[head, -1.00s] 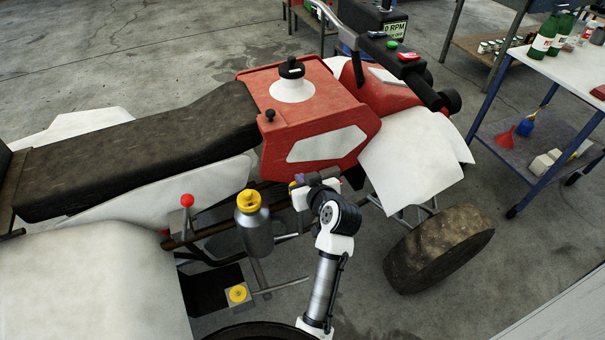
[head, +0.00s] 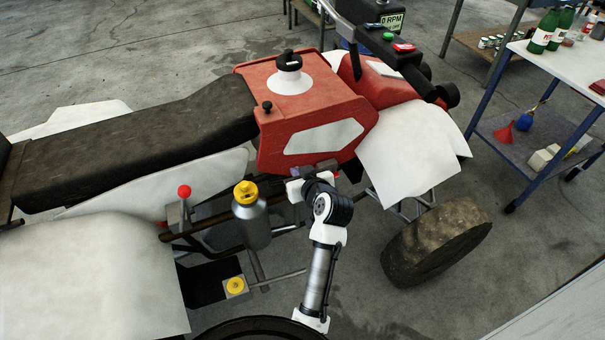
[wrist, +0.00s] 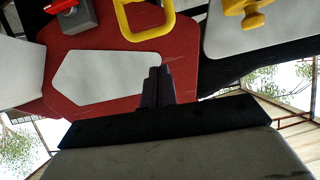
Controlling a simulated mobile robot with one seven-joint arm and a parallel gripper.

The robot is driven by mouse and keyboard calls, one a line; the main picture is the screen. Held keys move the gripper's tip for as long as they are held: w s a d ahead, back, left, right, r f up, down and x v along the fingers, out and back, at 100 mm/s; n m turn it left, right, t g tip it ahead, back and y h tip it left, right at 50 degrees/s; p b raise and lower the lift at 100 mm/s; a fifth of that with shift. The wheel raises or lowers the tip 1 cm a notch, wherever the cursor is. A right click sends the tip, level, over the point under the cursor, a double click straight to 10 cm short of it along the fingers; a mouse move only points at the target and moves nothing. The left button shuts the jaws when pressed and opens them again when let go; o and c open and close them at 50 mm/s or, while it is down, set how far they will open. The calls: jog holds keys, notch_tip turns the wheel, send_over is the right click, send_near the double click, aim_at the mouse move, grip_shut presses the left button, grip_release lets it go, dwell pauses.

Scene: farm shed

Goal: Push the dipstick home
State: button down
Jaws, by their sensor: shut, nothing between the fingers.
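A yellow loop handle (wrist: 144,22), which looks like the dipstick's, shows at the top of the wrist view, in front of the red bodywork. Its lower end is out of the picture, so I cannot tell how deep it sits. My gripper (wrist: 158,78) is shut and empty, its dark fingers side by side just below the loop in the picture. They look apart from the loop, though depth is hard to judge. In the head view, my arm hides the loop beside the red quad bike (head: 310,110).
A grey bottle with a yellow cap (head: 246,192) stands left of my arm. A red-knobbed lever (head: 184,191) is farther left, and a yellow cap (head: 236,286) lies low. The front wheel (head: 437,245) is right of my arm. A yellow fitting (wrist: 250,12) shows top right in the wrist view.

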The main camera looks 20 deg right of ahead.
jog(key=b+v, duration=0.2)
jog(key=v, duration=0.8)
jog(key=shift+r, duration=0.5)
